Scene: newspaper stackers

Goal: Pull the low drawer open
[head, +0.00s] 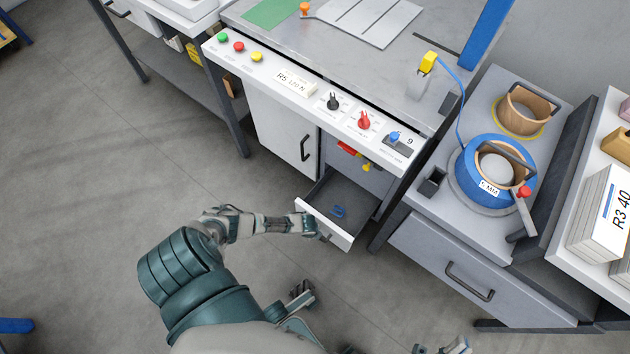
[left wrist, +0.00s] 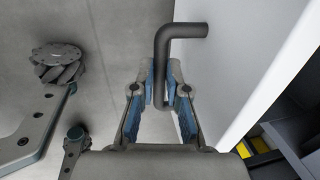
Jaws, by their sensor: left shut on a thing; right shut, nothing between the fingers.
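The low drawer (head: 318,237) of the workbench stands partly open, with its white front pulled out from the cabinet. A small blue item (head: 339,211) lies inside. My left gripper (head: 314,225) is at the drawer front. In the left wrist view, its fingers (left wrist: 162,100) are shut on the dark bent handle (left wrist: 160,62), with the white drawer face to the right. My right gripper (head: 458,345) shows only in part at the bottom edge of the head view, low and away from the drawer. It is shut and holds nothing.
A white cabinet door (head: 280,125) with a dark handle is left of the drawer. A grey side cabinet (head: 460,270) with its own handled drawer stands to the right and carries a blue coil (head: 480,170). The floor (head: 110,160) at the left is clear.

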